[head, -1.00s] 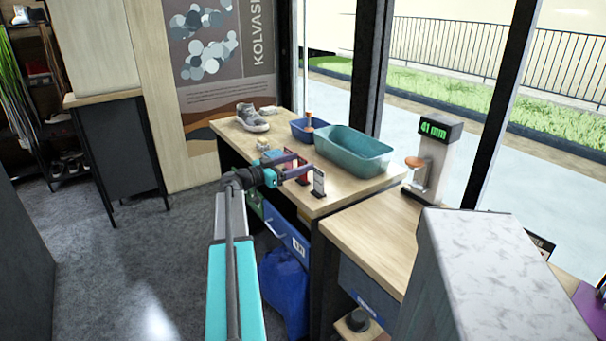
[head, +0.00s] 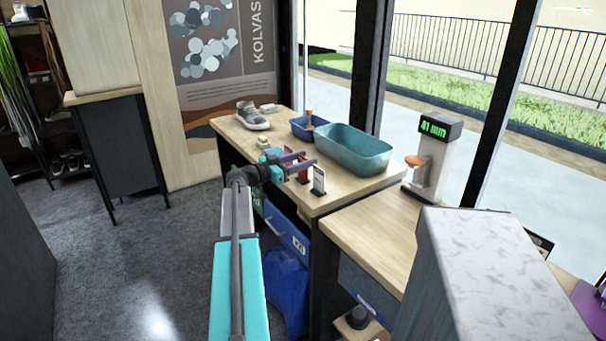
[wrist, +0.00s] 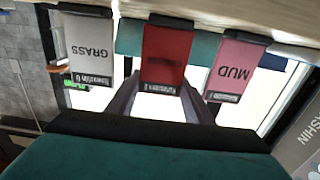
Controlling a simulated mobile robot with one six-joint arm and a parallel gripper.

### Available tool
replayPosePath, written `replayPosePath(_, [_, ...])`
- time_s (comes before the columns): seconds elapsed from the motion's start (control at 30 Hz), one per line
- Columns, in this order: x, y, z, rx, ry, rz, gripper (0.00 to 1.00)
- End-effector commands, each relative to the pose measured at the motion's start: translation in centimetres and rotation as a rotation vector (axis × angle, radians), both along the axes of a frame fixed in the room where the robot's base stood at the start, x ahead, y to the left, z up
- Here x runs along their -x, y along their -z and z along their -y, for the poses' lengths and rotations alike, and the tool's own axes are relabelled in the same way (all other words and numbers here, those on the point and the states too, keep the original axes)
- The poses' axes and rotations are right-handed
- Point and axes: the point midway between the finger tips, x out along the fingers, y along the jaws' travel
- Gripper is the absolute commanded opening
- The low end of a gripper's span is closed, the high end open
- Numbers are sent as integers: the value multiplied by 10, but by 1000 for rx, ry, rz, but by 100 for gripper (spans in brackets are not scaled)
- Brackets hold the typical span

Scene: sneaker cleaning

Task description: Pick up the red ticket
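The red ticket (wrist: 166,55) hangs upside down in the middle of the wrist view, between a white ticket marked GRASS (wrist: 88,45) on the left and a pink ticket marked MUD (wrist: 236,68) on the right. My gripper (wrist: 162,82) is open, its two fingers pointing toward the red ticket, one towards each side of it. Whether they touch it I cannot tell. In the head view my gripper (head: 309,159) is over the near edge of the wooden table, and the red ticket (head: 304,174) is partly hidden behind its fingers.
The wooden table (head: 345,191) also holds a teal basin (head: 352,150), a small blue tray (head: 305,133) and a sneaker (head: 252,117). The white ticket (head: 319,180) stands close to my fingers. A gauge reading 41 mm (head: 433,127) stands on the nearer table at right.

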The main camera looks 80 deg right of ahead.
Motion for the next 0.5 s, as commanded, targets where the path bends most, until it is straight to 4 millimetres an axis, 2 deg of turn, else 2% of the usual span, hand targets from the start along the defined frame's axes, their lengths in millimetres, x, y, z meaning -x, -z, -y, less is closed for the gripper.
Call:
replayPosePath(0.03, [0,0,0,0,0,0,28])
replayPosePath(0.1, [0,0,0,0,0,0,16])
replayPosePath(0.13, [0,0,0,0,0,0,14])
replayPosePath(0.5, [0,-3,0,1,1,1,14])
